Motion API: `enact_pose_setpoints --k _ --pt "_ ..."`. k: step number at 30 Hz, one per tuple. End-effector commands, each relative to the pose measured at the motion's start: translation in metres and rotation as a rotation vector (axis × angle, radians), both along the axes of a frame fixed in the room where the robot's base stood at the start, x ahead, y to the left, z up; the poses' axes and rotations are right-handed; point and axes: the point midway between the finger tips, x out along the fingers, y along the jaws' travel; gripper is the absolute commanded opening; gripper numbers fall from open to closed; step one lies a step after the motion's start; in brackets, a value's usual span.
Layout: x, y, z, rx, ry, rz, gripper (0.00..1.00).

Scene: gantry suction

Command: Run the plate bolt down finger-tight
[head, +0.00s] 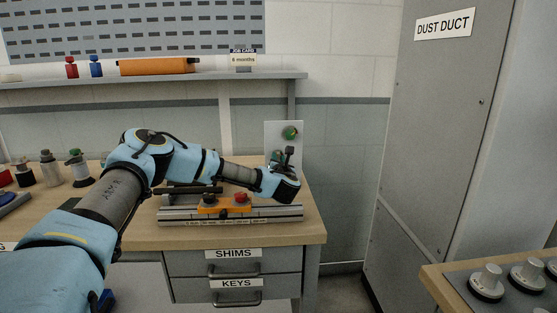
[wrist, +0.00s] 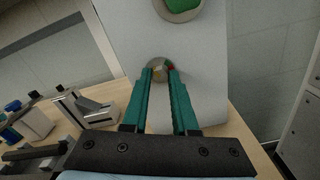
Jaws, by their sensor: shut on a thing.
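The upright grey plate (head: 297,151) stands at the back right of the workbench, and its bare face fills the middle of the wrist view (wrist: 130,40). The plate bolt (wrist: 159,73) is a small brass-coloured head on a round grey seat, below a green round part (wrist: 182,5). My gripper (wrist: 161,72) has its two teal fingers shut on the bolt, pointing at the plate. A small red spot shows beside the right fingertip. In the head view my gripper (head: 276,157) is at the plate's lower part, and my wrist hides the bolt.
An orange carriage with a red knob (head: 240,198) sits on a metal rail (head: 283,214) below my wrist. Several small bottles stand at the bench's left. A shelf (head: 200,78) runs behind. A grey dust duct cabinet (head: 430,130) and a knob panel (head: 508,290) are at the right.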

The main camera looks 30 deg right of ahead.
Motion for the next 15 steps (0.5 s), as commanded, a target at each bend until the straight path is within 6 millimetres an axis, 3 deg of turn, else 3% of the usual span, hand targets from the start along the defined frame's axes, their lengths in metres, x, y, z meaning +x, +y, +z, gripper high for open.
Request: enact_pose_setpoints --k 15 --pt "-0.0005 -0.0006 -0.0027 0.195 -0.094 0.000 0.00"
